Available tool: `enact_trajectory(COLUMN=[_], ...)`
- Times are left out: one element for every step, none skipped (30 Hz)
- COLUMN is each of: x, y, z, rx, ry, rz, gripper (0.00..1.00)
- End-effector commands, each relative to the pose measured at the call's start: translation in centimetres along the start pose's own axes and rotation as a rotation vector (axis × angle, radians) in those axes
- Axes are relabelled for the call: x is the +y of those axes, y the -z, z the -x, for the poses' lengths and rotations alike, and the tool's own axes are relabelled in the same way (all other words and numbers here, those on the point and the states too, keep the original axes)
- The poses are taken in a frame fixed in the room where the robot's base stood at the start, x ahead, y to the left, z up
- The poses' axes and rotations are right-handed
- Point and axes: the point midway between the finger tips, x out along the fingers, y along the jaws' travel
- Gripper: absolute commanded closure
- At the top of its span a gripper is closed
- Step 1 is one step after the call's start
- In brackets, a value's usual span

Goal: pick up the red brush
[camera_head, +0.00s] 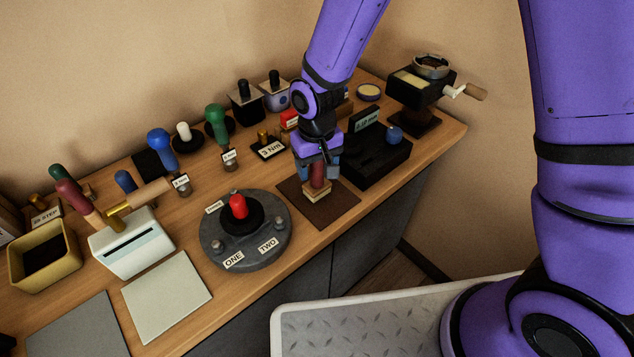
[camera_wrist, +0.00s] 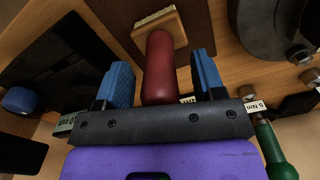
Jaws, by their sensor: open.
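The red brush has a dark red handle and a pale wooden block at its lower end. In the head view the brush (camera_head: 317,188) stands upright on a brown mat (camera_head: 340,208). My gripper (camera_head: 318,172) is directly above it, with its blue fingers around the handle. In the wrist view the red handle of the brush (camera_wrist: 161,65) lies between the two blue fingers of my gripper (camera_wrist: 162,72), with a visible gap on both sides. The jaws are open. The top of the handle is hidden by the gripper body.
A black case (camera_head: 372,160) stands close on the right of the mat. A round grey base with a red knob (camera_head: 239,207) is close on the left. Several coloured-handled tools, including a green one (camera_head: 217,118), stand behind. The table's front edge is near the mat.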

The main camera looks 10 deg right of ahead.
Motion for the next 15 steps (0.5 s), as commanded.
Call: enact_trajectory(x=[0.00, 0.00, 0.00, 0.00, 0.00, 0.00, 0.00, 0.00, 0.00, 0.00, 0.00, 0.00, 0.00, 0.00, 0.00], y=[0.00, 0.00, 0.00, 0.00, 0.00, 0.00, 0.00, 0.00, 0.00, 0.00, 0.00, 0.00, 0.00, 0.01, 0.01], z=[-0.02, -0.01, 0.00, 0.01, 0.01, 0.01, 0.02, 0.02, 0.02, 0.03, 0.03, 0.03, 0.03, 0.03, 0.04], rx=[0.000, 0.000, 0.000, 0.000, 0.000, 0.000, 0.000, 0.000, 0.000, 0.000, 0.000, 0.000, 0.000, 0.000, 0.000], ry=[0.000, 0.000, 0.000, 0.000, 0.000, 0.000, 0.000, 0.000, 0.000, 0.000, 0.000, 0.000, 0.000, 0.000, 0.000], rz=[0.000, 0.000, 0.000, 0.000, 0.000, 0.000, 0.000, 0.000, 0.000, 0.000, 0.000, 0.000, 0.000, 0.000, 0.000], gripper=[0.37, 0.37, 0.37, 0.37, 0.37, 0.44, 0.51, 0.58, 0.67, 0.74, 0.81, 0.90, 0.97, 1.00, 1.00])
